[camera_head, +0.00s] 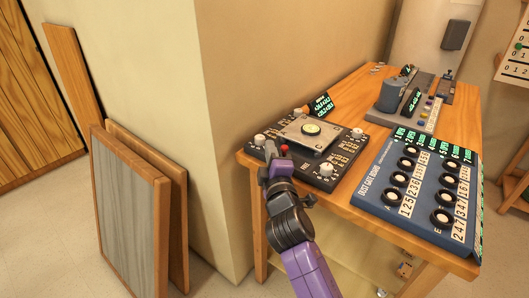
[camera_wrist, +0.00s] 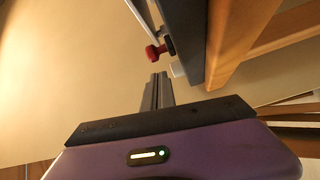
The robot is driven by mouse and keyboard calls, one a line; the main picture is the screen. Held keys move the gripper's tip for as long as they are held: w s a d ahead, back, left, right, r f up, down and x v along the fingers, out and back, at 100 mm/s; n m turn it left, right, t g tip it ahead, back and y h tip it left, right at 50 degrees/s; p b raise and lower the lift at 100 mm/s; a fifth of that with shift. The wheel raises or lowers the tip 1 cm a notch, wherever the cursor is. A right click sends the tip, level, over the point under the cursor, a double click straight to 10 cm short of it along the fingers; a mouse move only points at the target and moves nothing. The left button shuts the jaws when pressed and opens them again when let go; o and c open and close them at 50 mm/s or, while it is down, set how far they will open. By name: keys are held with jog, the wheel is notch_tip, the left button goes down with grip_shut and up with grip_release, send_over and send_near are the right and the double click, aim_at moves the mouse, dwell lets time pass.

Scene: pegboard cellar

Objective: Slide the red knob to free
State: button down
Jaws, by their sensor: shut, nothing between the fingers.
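The red knob (camera_head: 284,149) shows as a small red spot at the near left side of a dark panel device (camera_head: 318,183) with white dials. In the wrist view the red knob (camera_wrist: 156,52) sticks out from the side of the device's dark edge (camera_wrist: 190,40). My gripper (camera_head: 272,158) is at the near left edge of that device, close to the knob. In the wrist view my gripper's fingers (camera_wrist: 157,90) are together and empty, with their tips just short of the knob. I cannot tell whether they touch it. The knob's slot and any "free" marking are not readable.
The device stands on a wooden table (camera_head: 345,207) beside a beige wall (camera_head: 275,60). A blue dust gate board (camera_head: 377,195) lies to the right, with a grey machine (camera_head: 392,95) behind. Framed panels (camera_head: 130,215) lean at the left. Floor is clear between panels and table.

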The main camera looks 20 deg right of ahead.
jog(key=shift+s+d+f, duration=0.15)
jog(key=shift+s+d, duration=0.25)
jog(key=shift+d, duration=0.4)
jog(key=s+d+p, duration=0.1)
jog(key=s+p, duration=0.1)
jog(key=shift+d+p, duration=0.25)
jog(key=shift+p, duration=0.05)
jog(key=shift+s+d+p, duration=0.35)
jog(key=shift+s+p, duration=0.05)
jog(key=shift+s, duration=0.1)
jog(key=shift+d, duration=0.1)
